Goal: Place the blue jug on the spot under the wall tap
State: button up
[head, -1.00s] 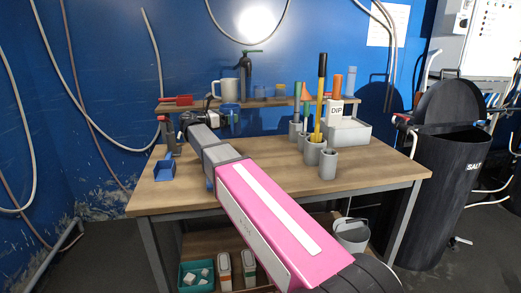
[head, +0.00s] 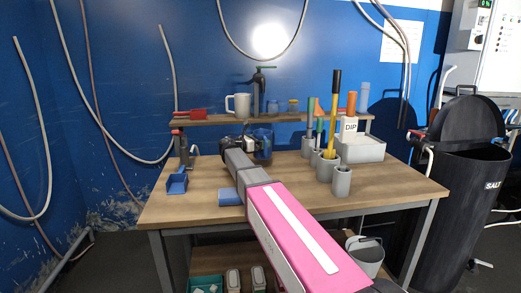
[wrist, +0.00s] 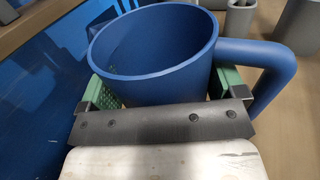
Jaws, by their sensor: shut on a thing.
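The blue jug (head: 263,142) is in my gripper above or on the back of the wooden table, just in front of the shelf. In the wrist view the jug (wrist: 150,92) is upright and looks empty, with its handle to the right. My gripper (head: 252,147) is shut on it, with green finger pads on both sides of its body. The dark wall tap (head: 260,88) with a green handle is at the back wall, almost straight above the jug in the head view. The spot under the tap is hidden, and I cannot tell whether the jug touches the table.
The shelf (head: 212,119) holds a white mug (head: 238,104), small jars and a red scoop. Grey cups with tools (head: 327,168) and a white DIP bin (head: 361,150) stand to the right.

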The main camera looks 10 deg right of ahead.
jog(key=shift+f, duration=1.8)
jog(key=shift+f, duration=0.15)
jog(key=o, duration=0.7)
jog(key=shift+r, duration=0.2)
jog(key=shift+s+a, duration=0.15)
jog(key=shift+a, duration=0.2)
jog(key=v, duration=1.1)
jog(key=shift+a, duration=0.2)
